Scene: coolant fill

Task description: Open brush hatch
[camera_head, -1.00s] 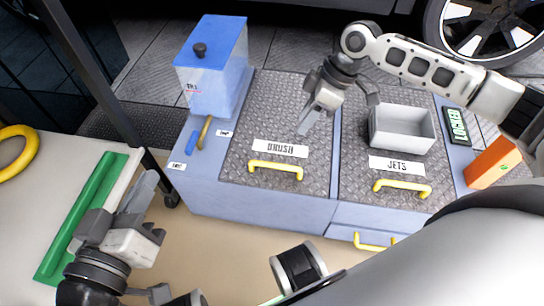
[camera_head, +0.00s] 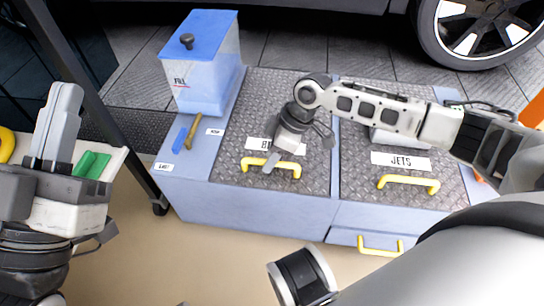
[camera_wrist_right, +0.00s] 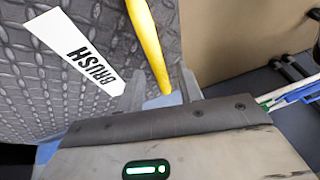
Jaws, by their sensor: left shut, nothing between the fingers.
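The brush hatch (camera_head: 235,125) is a dark diamond-plate lid lying flat and closed on the blue cabinet. Its white BRUSH label is partly hidden by my right gripper in the head view and shows clearly in the wrist view (camera_wrist_right: 75,52). Its yellow handle (camera_head: 287,170) is at the front edge. My right gripper (camera_head: 271,163) is at the handle. In the right wrist view its fingers are apart, with the yellow handle (camera_wrist_right: 148,40) running between them; I cannot tell whether they touch it. My left gripper (camera_head: 60,120) is shut and empty at the far left, away from the cabinet.
The JETS hatch (camera_head: 360,165) with its own yellow handle (camera_head: 409,181) is to the right. A grey bin on it is mostly hidden by my right arm. A blue-lidded fill tank (camera_head: 205,70) stands back left. A yellow drawer handle (camera_head: 380,245) is below. A car wheel (camera_head: 490,30) is behind.

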